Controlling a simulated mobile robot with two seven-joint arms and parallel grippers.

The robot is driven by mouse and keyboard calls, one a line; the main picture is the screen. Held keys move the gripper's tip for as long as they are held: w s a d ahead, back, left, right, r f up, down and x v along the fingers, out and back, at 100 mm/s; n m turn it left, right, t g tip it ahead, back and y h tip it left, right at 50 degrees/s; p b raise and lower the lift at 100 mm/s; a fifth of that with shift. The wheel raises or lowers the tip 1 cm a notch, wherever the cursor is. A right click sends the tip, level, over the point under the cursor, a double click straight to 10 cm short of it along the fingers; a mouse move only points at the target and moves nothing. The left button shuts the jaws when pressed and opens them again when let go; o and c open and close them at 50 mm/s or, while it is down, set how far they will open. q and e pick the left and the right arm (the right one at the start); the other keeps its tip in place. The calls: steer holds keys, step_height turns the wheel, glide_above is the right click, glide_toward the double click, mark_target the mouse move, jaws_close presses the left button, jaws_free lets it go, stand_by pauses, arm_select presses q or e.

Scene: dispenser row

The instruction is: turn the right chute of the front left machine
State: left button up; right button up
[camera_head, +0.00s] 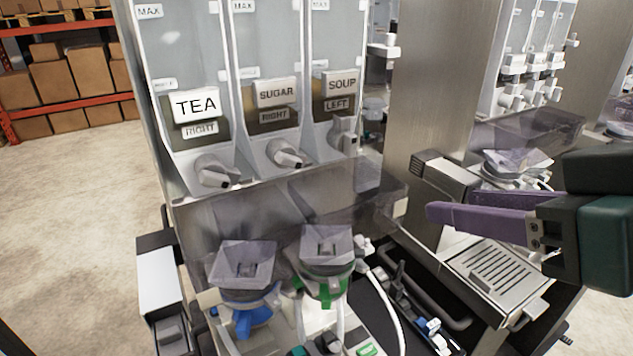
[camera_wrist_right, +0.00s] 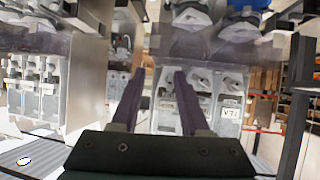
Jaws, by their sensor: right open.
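The front left machine (camera_head: 385,205) has three clear hoppers, with grey chute knobs below. The left one is labelled TEA RIGHT, the middle one SUGAR RIGHT and the right one SOUP LEFT. The right chute (camera_head: 345,134) sits under the SOUP label, its knob standing roughly upright. My right gripper (camera_head: 438,214), with purple fingers, is to the right of this chute, apart from it and nearer the camera. In the upside-down right wrist view my right gripper (camera_wrist_right: 160,76) is open and empty, its fingers pointing towards the machine. My left gripper is out of view.
A see-through guard (camera_head: 300,205) runs below the knobs. Two funnels (camera_head: 243,262) (camera_head: 327,247) with blue and green parts stand beneath it. Another machine (camera_head: 497,270) with a drip grate stands at the right. Shelves with cardboard boxes (camera_head: 70,90) are far left.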

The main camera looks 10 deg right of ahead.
mark_target(354, 146)
steer(key=w+a+t+y+b, duration=0.1)
steer(key=w+b, duration=0.2)
steer(key=w, duration=0.1)
steer(key=w+a+n+t+y+b, duration=0.1)
steer(key=w+a+t+b, duration=0.1)
steer(key=w, duration=0.2)
steer(key=w+a+f+t+y+b, duration=0.1)
steer(key=w+a+t+y+b, duration=0.1)
steer(key=w, duration=0.3)
steer(key=shift+w+a+n+b, duration=0.1)
steer(key=shift+a+n+b, duration=0.15)
steer(key=shift+b, duration=0.55)
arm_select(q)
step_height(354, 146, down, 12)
arm_select(e)
steer(key=shift+w+a+f, duration=0.1)
steer(key=shift+w+a, duration=0.05)
steer(key=shift+w, duration=0.45)
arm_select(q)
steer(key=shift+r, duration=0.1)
arm_select(e)
steer(key=shift+c, duration=0.2)
jaws_close()
